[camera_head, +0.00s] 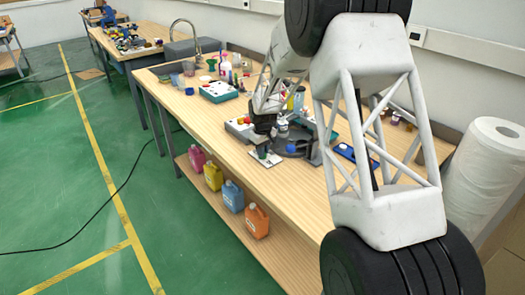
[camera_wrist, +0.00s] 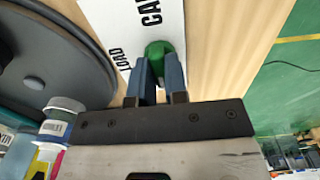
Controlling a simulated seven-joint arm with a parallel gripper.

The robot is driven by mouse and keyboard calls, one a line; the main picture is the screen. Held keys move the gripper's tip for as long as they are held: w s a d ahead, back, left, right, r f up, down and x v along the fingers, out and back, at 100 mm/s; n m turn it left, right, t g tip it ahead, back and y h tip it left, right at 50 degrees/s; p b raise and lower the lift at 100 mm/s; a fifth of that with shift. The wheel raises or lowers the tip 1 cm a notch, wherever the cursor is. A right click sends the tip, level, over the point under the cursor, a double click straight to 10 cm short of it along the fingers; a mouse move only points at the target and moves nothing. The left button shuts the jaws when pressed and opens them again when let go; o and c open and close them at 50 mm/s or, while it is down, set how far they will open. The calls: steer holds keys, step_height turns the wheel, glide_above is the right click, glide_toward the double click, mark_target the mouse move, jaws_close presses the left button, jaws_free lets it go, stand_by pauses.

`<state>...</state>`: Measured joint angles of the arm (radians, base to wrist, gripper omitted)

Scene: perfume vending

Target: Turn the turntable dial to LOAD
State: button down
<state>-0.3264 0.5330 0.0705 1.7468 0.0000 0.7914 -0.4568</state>
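The turntable dial, a green knob (camera_wrist: 158,48), sits on a white panel (camera_wrist: 105,12) with black printing. The word LOAD is readable on the panel beside the knob, and larger lettering is partly cut off. My gripper (camera_wrist: 159,62) has its two blue fingers on either side of the knob, with no clear gap, and looks shut on it. In the head view my gripper (camera_head: 262,147) is low over the white panel (camera_head: 267,163) at the table's front edge. The dark round turntable (camera_head: 293,142) is just right of it. The dial's pointer direction cannot be read.
A white-capped bottle (camera_wrist: 63,111) is close to my gripper by the turntable. A white and teal box (camera_head: 219,92) and small bottles stand farther back on the wooden table (camera_head: 205,121). Coloured jugs (camera_head: 233,196) stand on the shelf below. A paper roll (camera_head: 487,165) is at the right.

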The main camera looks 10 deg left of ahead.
steer(key=shift+m, duration=0.4)
steer(key=m, duration=0.7)
steer(key=shift+m, duration=0.4)
steer(key=m, duration=0.4)
steer(key=shift+r+m, duration=0.1)
steer(key=shift+m, duration=2.5)
steer(key=c, duration=1.1)
jaws_free()
steer(key=shift+c, duration=0.2)
